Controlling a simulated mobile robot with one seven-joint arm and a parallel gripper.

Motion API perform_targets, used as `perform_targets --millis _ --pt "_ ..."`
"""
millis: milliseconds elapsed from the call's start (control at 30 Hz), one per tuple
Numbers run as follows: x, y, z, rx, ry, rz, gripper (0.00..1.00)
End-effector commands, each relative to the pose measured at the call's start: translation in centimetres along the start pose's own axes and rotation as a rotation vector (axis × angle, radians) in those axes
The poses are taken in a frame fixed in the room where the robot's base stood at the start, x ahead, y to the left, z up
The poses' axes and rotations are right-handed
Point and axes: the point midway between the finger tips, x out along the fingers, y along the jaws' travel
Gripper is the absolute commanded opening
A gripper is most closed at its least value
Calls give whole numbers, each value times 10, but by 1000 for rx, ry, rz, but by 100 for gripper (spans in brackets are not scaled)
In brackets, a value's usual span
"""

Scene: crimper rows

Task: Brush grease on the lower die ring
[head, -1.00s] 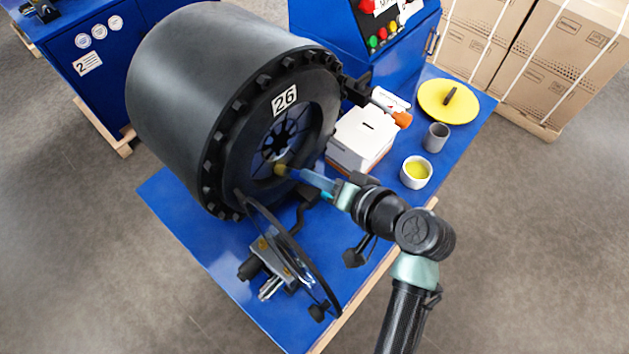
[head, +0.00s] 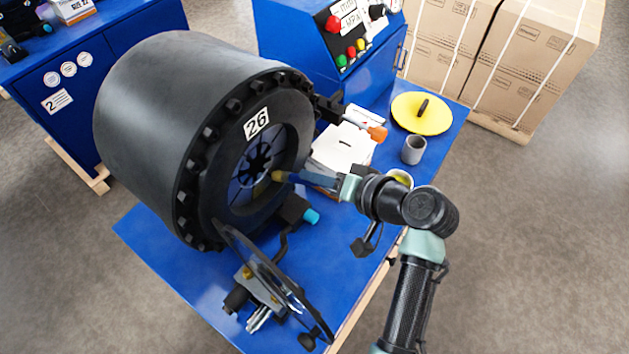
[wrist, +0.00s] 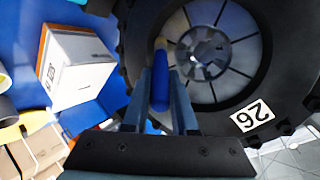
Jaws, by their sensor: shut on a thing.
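The crimper (head: 150,130) is a big black drum marked 26, with a ring of die segments (head: 258,165) in its round front opening. My gripper (head: 346,187) is shut on a brush with a blue handle (wrist: 160,88). The brush's pale tip (head: 279,176) is at the lower right part of the opening, in front of the die ring; I cannot tell whether it touches. In the wrist view the die ring (wrist: 205,55) lies just beyond the brush tip (wrist: 160,43). The bowl of yellow grease (head: 401,178) is partly hidden behind my arm.
A white box (head: 345,145), a grey cup (head: 413,150) and a yellow disc (head: 421,113) stand on the blue table (head: 160,255). An orange-tipped lever (head: 377,133) sticks out beside the drum. A round clear shield (head: 275,280) stands in front.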

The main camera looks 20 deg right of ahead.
Motion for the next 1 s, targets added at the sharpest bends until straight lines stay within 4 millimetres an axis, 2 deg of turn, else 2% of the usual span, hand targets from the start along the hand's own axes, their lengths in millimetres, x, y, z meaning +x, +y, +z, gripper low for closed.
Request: perform_targets --millis 400,667,1000 --pt "-3 -20 25 0 -2 -3 0" --pt "-3 -25 33 0 -2 -4 0" --pt "-7 -39 56 -1 -3 -5 0"
